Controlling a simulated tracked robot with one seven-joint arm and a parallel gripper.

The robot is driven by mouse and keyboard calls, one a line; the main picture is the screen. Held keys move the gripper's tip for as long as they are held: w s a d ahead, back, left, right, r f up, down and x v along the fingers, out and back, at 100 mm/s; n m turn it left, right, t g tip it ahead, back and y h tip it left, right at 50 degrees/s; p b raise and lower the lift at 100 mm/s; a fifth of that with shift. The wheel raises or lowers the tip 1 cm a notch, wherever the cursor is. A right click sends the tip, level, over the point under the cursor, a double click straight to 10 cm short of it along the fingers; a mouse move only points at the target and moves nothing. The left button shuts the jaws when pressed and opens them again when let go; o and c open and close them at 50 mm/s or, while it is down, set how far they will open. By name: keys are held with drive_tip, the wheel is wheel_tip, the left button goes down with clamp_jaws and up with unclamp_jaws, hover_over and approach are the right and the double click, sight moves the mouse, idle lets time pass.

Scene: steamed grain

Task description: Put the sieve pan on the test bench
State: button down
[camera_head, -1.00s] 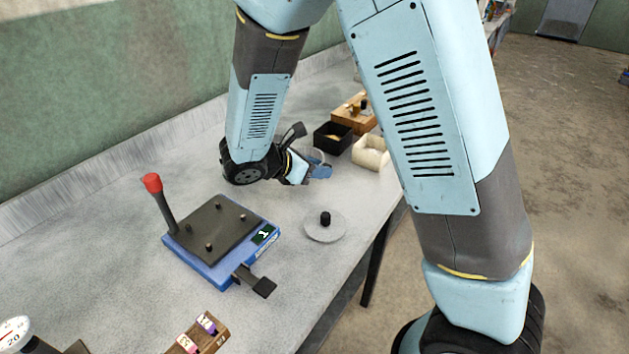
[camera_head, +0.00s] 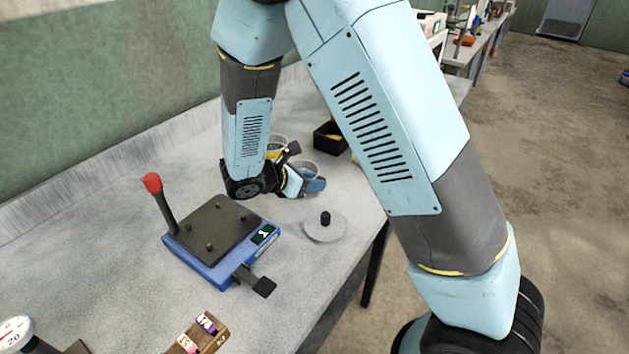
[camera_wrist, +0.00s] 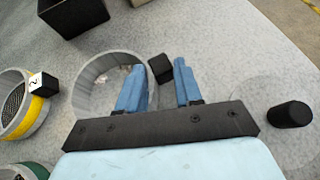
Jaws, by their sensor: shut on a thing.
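The sieve pan is a round, grey, open-topped pan (camera_wrist: 92,80) with a black tab (camera_wrist: 160,69). My gripper (camera_wrist: 159,80) is shut on the pan's tab side, with the dark tab between its blue fingers. I cannot tell whether the pan's base touches the bench.
A yellow-banded sieve (camera_wrist: 35,112) with a tag stands close left of the pan in the wrist view. A disc lid with a black knob (camera_head: 325,219) lies in front. A blue shaker (camera_head: 215,240) with a red-topped lever stands left. A black box (camera_head: 329,138) is behind.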

drive_tip(key=c, duration=0.8)
unclamp_jaws()
drive_tip(key=shift+o, duration=0.2)
drive_tip(key=shift+r, duration=0.1)
drive_tip(key=v, duration=1.2)
drive_tip(key=shift+d, duration=0.1)
